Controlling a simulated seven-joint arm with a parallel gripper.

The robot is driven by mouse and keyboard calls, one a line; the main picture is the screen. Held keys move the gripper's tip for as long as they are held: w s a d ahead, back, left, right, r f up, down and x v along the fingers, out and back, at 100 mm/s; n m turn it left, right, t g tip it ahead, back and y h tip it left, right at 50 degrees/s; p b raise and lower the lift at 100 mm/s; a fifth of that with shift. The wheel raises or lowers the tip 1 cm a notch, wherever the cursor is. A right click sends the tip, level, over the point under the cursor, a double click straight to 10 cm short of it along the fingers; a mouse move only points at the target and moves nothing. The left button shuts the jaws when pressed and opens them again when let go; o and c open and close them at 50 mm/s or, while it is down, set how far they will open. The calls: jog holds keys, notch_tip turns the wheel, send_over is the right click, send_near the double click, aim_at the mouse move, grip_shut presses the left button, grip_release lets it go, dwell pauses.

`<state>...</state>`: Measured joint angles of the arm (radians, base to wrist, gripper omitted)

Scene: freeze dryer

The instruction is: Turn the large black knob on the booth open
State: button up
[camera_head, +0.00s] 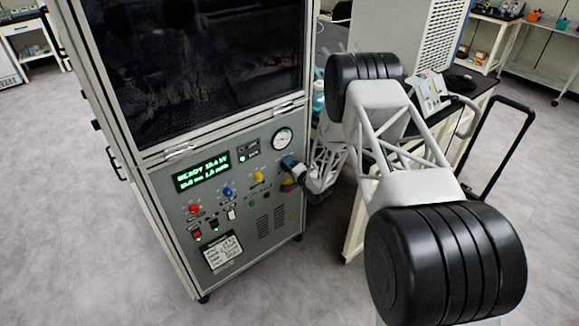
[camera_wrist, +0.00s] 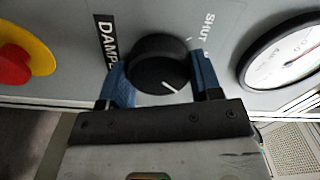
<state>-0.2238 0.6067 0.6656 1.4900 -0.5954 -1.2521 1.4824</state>
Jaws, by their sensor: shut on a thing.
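The large black knob (camera_wrist: 160,66) is on the booth's grey panel, next to a "DAMPER" label and the word "SHUT" in the wrist view. A white pointer line on its face points toward the lower right of that picture. My gripper (camera_wrist: 162,82) has one blue finger on each side of the knob and is shut on it. In the head view my gripper (camera_head: 289,166) is at the right side of the booth's control panel (camera_head: 240,235), below the gauge, and mostly covers the knob.
A round gauge (camera_wrist: 285,55) is close to the right of the knob, and a red-and-yellow button (camera_wrist: 18,60) is at the left. The panel also has a green display (camera_head: 203,171) and small coloured knobs. A table with equipment stands behind my arm.

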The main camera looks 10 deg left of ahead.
jog(key=shift+m, duration=0.6)
jog(key=o, duration=0.9)
jog(key=shift+s, duration=0.1)
jog(key=shift+v, duration=3.85)
jog(key=shift+d+r, duration=0.1)
